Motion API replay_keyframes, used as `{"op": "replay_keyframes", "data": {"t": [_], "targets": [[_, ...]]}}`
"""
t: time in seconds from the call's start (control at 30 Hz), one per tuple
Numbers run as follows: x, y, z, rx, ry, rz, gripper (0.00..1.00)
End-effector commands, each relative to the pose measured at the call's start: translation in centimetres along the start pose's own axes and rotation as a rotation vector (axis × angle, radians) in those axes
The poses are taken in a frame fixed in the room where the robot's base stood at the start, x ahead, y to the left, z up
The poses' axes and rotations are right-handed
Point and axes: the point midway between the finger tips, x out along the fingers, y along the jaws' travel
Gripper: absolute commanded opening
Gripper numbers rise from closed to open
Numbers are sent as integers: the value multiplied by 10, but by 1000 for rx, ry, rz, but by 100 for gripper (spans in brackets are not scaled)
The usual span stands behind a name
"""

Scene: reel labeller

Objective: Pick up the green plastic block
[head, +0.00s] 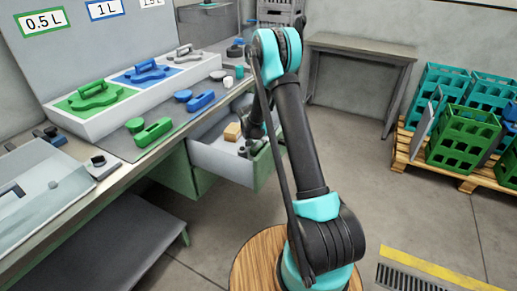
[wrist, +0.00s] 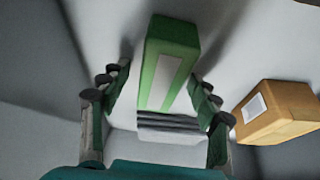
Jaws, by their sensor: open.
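The green plastic block (wrist: 168,60), with a pale label on its face, shows in the wrist view inside a light grey drawer. My gripper (wrist: 162,82) is open, with one finger on each side of the block's near end. Gaps show between the fingers and the block, and nothing is held. In the head view my gripper (head: 246,148) is down at the open drawer (head: 222,166), partly hidden by my arm. I cannot make out the block there.
A cardboard box (wrist: 278,112) with a white label lies right of the block, close to the right finger; it also shows in the head view (head: 233,131). A workbench (head: 130,150) with green and blue handled parts stands above the drawer. Green crates (head: 463,137) stand far right.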

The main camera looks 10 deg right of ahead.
Motion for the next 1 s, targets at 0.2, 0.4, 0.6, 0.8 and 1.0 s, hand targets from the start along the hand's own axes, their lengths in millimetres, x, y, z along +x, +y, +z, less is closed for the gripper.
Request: {"op": "replay_keyframes", "data": {"t": [0.2, 0.4, 0.6, 0.8, 1.0], "targets": [[1, 0, 0, 0, 0, 0, 62], [3, 0, 2, 0, 0, 0, 62], [4, 0, 2, 0, 0, 0, 62], [4, 0, 2, 0, 0, 0, 56], [4, 0, 2, 0, 0, 0, 31]]}}
